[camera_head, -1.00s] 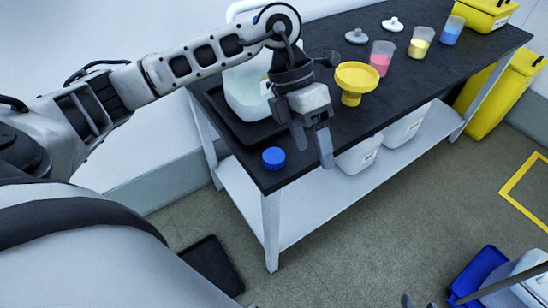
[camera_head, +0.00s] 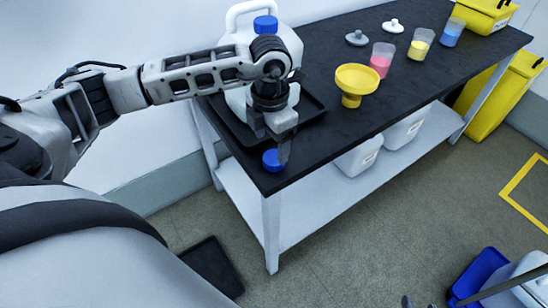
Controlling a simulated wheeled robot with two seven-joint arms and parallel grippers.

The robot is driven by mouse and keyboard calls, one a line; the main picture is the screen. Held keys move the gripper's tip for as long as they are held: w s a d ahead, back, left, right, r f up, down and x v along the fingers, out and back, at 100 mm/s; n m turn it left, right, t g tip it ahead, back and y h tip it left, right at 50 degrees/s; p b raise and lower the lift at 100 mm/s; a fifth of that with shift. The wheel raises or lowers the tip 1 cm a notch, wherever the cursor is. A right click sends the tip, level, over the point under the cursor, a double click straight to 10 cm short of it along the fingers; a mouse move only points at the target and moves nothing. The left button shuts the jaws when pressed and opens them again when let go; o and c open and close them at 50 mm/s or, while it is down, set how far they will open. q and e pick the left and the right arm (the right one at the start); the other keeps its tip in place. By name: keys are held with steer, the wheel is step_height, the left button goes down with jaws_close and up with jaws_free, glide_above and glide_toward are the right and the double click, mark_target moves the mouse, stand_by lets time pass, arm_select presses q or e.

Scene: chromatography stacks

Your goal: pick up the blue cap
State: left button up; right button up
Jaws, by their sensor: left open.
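A small blue cap (camera_head: 270,160) lies on the black bench top near its front left corner. My left gripper (camera_head: 277,150) points down right at this cap and is open. One finger stands along the cap's right side and partly covers it. I cannot tell whether the fingers touch the cap. A second blue cap (camera_head: 265,25) sits on top of the white jug (camera_head: 285,42) behind the gripper.
The jug stands in a black tray (camera_head: 315,108). A yellow funnel (camera_head: 356,80) and beakers with pink (camera_head: 381,62), yellow (camera_head: 420,45) and blue (camera_head: 450,35) contents stand to the right. The bench front edge is close to the loose cap.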

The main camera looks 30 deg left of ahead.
mark_target(274, 157)
arm_select(q)
steer(key=f, duration=0.4)
steer(key=shift+w+d+f, duration=0.15)
steer(key=shift+d+f, duration=0.15)
steer(key=shift+f, duration=0.1)
steer(key=c, duration=1)
steer(key=shift+r, duration=0.1)
steer(key=shift+r, duration=0.6)
steer(key=s+d+r, duration=0.2)
steer(key=s+r, duration=0.3)
steer(key=s, duration=0.1)
steer(key=s+d+r, duration=0.2)
steer(key=s+r, duration=0.4)
steer(key=s, duration=0.1)
steer(key=shift+d+r, duration=0.3)
steer(key=shift+d, duration=0.05)
